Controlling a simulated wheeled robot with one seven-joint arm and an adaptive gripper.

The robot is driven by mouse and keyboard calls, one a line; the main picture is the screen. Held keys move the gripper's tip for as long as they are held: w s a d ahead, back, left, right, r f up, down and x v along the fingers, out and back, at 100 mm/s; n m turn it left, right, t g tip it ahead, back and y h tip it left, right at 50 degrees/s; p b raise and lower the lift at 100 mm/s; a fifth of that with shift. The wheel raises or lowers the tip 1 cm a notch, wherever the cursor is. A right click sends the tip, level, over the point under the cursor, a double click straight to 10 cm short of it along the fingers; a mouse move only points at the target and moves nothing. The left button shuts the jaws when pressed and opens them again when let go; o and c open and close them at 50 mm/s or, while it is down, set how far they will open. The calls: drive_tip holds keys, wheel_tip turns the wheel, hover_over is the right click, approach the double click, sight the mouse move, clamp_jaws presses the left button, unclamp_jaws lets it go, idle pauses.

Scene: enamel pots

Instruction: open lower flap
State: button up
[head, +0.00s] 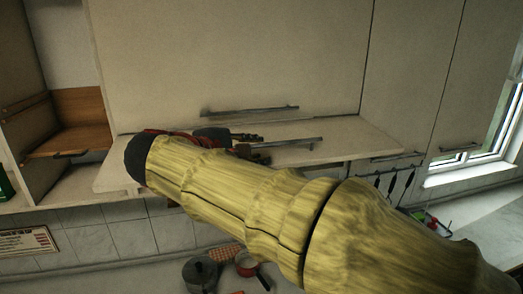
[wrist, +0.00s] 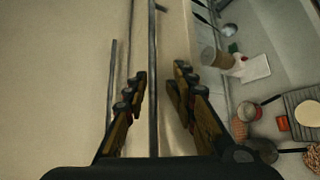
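The lower flap (head: 345,138) is a pale panel under the large upper flap (head: 230,50). It appears tilted outward from the cabinet front. Its metal bar handle (head: 297,142) runs along it, and the handle also shows in the wrist view (wrist: 153,60). My gripper (head: 258,147) is at the left part of this handle. In the wrist view my gripper (wrist: 158,88) is open, with one finger on each side of the bar. Gaps show between the bar and both fingers. My arm hides the left part of the lower flap.
The upper flap's handle (head: 250,110) lies just above. An open wooden shelf (head: 75,140) is at the left. Below are a pot (head: 201,273) and a red pan (head: 246,264) on the counter. Hanging utensils (head: 392,182) and a window (head: 490,140) are at the right.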

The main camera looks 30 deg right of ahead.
drive_tip(key=v, duration=0.8)
drive_tip(key=shift+s+a, duration=0.15)
drive_tip(key=shift+a, duration=0.2)
drive_tip(key=shift+r, duration=0.1)
drive_tip(key=shift+c, duration=0.3)
